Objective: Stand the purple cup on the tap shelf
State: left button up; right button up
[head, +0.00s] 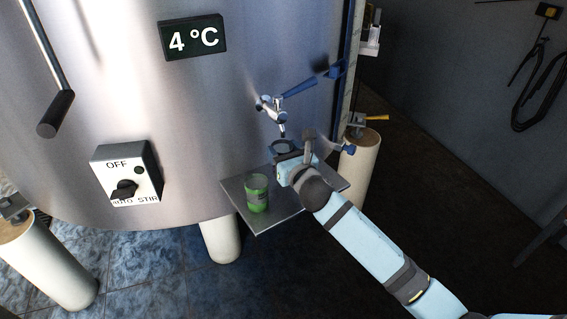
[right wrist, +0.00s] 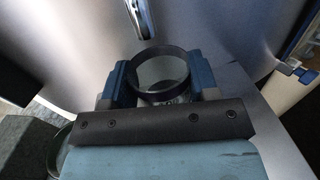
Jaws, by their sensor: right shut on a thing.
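The tap shelf (head: 236,192) is a flat metal plate on the front of the tank, below the tap (head: 273,108). My right gripper (head: 285,152) is over the shelf's back part, close under the tap spout. It is shut on a cup (head: 283,146) with a dark rim, which I take for the purple cup; its colour is hard to make out. In the right wrist view the cup (right wrist: 161,69) is upright between both fingers, its mouth open upward. Its base is hidden, so I cannot tell whether it touches the shelf. My left gripper is not in view.
The tap has a blue lever (head: 299,87). A switch box (head: 127,174) is on the tank at left. A pale tank leg (head: 361,165) is right of the shelf.

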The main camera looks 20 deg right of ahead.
notch_tip(320, 180, down, 3)
jog(key=shift+s+r+b, duration=0.1)
jog(key=shift+b, duration=0.4)
jog(key=shift+f, duration=0.3)
jog(key=shift+r, duration=0.1)
jog(key=shift+f, duration=0.2)
jog(key=o, duration=1)
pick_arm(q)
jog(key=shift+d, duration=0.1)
pick_arm(e)
jog(key=shift+r, duration=0.2)
